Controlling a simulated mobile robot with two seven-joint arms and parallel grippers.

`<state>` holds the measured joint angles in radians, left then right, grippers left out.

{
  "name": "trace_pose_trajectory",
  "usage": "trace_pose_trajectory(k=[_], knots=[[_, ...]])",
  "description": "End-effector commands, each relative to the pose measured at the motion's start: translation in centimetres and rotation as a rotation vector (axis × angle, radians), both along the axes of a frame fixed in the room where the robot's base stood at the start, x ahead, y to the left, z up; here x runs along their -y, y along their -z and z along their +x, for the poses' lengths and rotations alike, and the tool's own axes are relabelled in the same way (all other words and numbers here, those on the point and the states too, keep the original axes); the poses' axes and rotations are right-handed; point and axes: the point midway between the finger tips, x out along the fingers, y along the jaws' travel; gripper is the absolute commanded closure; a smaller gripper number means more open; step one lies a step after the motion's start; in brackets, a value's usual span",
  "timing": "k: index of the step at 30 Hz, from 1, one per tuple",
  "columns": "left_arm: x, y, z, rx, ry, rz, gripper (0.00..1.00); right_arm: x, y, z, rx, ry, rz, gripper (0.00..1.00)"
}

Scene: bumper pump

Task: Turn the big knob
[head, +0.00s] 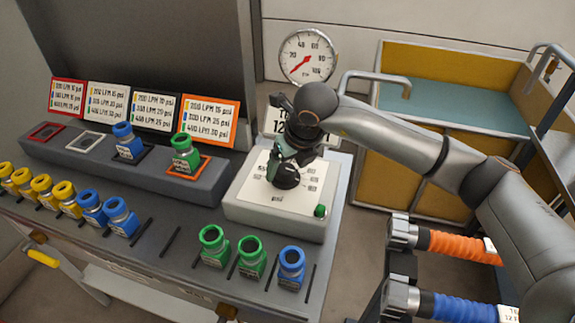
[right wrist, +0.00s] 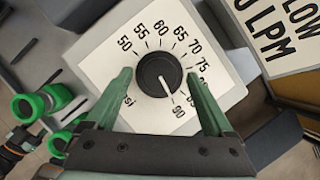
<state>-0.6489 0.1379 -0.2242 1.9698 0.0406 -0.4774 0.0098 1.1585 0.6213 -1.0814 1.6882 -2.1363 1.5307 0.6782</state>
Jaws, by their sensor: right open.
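The big knob (head: 289,177) is black and round, on a white dial plate marked psi on a grey box (head: 270,211). In the right wrist view the knob (right wrist: 159,74) sits at the middle of a scale from 50 to 90, and its white line points down toward the 90. My right gripper (head: 287,160) is above the knob, pointing down, and hides part of the dial. In the right wrist view its green fingers (right wrist: 158,82) are open, one on each side of the knob. I cannot tell whether they touch it. My left gripper is not in view.
A small green button (head: 320,211) is on the box's corner. Yellow, blue and green nozzles (head: 90,207) stand left and in front; a raised shelf (head: 125,165) holds two more before label cards. A pressure gauge (head: 308,56) is behind. Orange and blue hoses (head: 460,246) are at right.

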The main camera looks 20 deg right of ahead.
Motion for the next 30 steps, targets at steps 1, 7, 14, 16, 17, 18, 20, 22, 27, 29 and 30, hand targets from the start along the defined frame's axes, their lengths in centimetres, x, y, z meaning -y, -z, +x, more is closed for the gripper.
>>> trace_pose_trajectory(k=[1, 7, 14, 16, 17, 18, 20, 22, 27, 29, 30], knots=[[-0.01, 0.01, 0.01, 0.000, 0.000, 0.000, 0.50, -0.01, 0.01, -0.01, 0.000, 0.000, 0.000, 0.13], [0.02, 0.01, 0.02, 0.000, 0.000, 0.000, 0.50, -0.01, -0.01, -0.02, -0.001, 0.000, 0.000, 0.24], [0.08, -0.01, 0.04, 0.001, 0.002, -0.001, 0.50, -0.01, -0.04, -0.02, -0.001, 0.000, 0.000, 0.50], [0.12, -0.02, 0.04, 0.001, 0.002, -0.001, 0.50, 0.00, -0.05, -0.02, 0.000, 0.001, 0.000, 0.58], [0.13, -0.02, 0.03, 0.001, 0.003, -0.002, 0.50, 0.00, -0.05, -0.02, 0.000, 0.001, 0.000, 0.61], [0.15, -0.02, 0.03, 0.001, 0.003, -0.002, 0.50, 0.00, -0.05, -0.02, 0.000, 0.001, 0.000, 0.66], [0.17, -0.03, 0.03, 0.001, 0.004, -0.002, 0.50, 0.00, -0.05, -0.02, 0.000, 0.001, 0.000, 0.72], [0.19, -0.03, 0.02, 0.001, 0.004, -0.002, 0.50, 0.02, -0.06, -0.02, 0.000, 0.001, 0.000, 0.80], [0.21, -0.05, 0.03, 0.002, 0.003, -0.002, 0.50, 0.02, -0.07, -0.01, 0.000, 0.001, 0.000, 0.98], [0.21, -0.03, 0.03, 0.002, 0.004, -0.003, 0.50, 0.02, -0.06, -0.01, 0.000, 0.000, 0.000, 0.98], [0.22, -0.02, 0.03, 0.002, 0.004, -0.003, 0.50, 0.03, -0.06, -0.01, 0.000, -0.001, 0.001, 0.98]])
